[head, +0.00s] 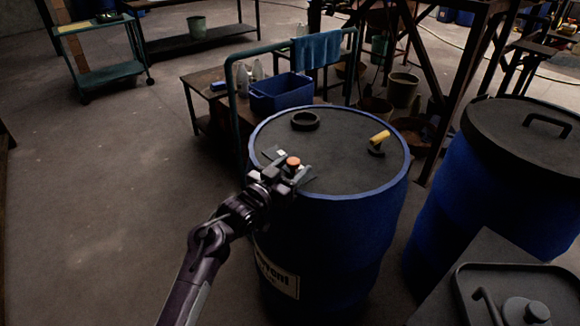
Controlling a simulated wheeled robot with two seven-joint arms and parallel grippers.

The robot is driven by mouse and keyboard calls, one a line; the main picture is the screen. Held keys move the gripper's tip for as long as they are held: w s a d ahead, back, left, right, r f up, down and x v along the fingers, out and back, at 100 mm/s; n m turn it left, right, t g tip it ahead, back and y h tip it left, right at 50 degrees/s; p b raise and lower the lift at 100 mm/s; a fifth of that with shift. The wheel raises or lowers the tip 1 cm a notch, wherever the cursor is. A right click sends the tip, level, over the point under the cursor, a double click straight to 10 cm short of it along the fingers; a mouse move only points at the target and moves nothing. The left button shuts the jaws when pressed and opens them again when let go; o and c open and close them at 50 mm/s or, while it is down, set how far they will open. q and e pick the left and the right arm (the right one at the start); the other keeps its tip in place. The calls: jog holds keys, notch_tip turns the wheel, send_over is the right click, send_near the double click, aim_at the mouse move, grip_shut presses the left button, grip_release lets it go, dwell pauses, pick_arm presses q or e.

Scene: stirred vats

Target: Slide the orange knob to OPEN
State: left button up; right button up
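The orange knob (293,161) sits on a small dark slide plate (307,178) on the near left part of a blue drum's dark lid (335,140). A small pale mark shows on the plate to the knob's left; I cannot read any wording. My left gripper (287,168) reaches in from the lower left and is right at the knob, its finger ends overlapping it in the picture. The gripper hides part of the plate. I cannot tell whether the fingers touch the knob or are closed on it. My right gripper is not in view.
The lid also carries a black ring (305,121) and a yellow-handled fitting (380,138). A second blue drum (455,190) stands to the right. A grey container (515,295) is at the lower right. Behind are a blue bin (282,93) and a cart rail. Floor at left is clear.

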pick_arm(q)
jog(key=shift+a, duration=0.1)
jog(key=shift+s+a, duration=0.2)
jog(key=v, duration=0.7)
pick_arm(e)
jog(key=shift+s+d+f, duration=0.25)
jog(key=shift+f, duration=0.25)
pick_arm(q)
jog(key=shift+s, duration=0.1)
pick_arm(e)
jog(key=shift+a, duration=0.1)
